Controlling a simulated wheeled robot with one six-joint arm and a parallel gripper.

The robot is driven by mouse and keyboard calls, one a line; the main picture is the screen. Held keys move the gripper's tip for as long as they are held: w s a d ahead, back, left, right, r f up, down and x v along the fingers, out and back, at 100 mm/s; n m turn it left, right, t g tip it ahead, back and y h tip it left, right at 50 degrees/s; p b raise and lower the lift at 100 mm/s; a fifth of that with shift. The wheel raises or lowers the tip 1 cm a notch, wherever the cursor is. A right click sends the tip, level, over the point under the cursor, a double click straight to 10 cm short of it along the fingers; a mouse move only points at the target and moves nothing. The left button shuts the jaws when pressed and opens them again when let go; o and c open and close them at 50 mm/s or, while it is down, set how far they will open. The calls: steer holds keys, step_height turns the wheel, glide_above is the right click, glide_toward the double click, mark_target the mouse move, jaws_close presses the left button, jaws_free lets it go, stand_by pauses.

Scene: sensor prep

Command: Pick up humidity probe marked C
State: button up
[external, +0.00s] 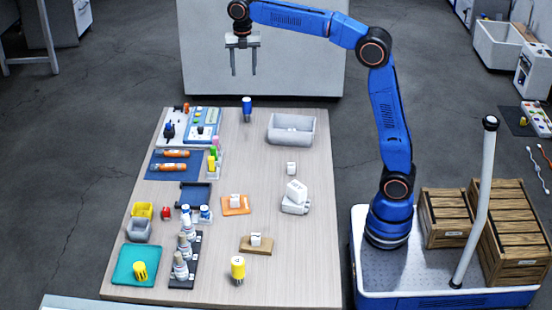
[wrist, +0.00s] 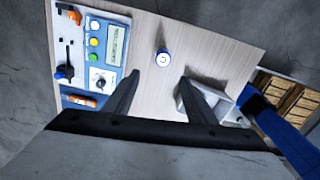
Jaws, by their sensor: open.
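A blue cylindrical probe with a white top (wrist: 163,58) stands upright on the table; its top bears a dark mark that looks like a C. In the external view this blue probe (external: 247,109) is near the table's far edge. My gripper (external: 244,70) is open and empty, high above that far edge. In the wrist view my gripper's fingers (wrist: 159,80) are spread apart, with the probe showing between and beyond them, not touched.
A control panel (external: 204,122) stands left of the probe and a grey bin (external: 291,142) right of it. Several bottles stand in a dark rack (external: 193,271). A yellow cylinder (external: 238,268) is near the front. The wood around the blue probe is clear.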

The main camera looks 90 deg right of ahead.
mark_target(245, 100)
step_height(245, 100, down, 15)
steer(key=shift+f, duration=0.1)
steer(key=shift+s+d+f, duration=0.15)
steer(key=shift+s+f, duration=0.05)
steer(key=shift+f, duration=1.15)
steer(key=shift+s+d+f, duration=0.1)
steer(key=shift+s+f, duration=0.05)
steer(key=shift+f, duration=1.15)
steer(key=c, duration=1.2)
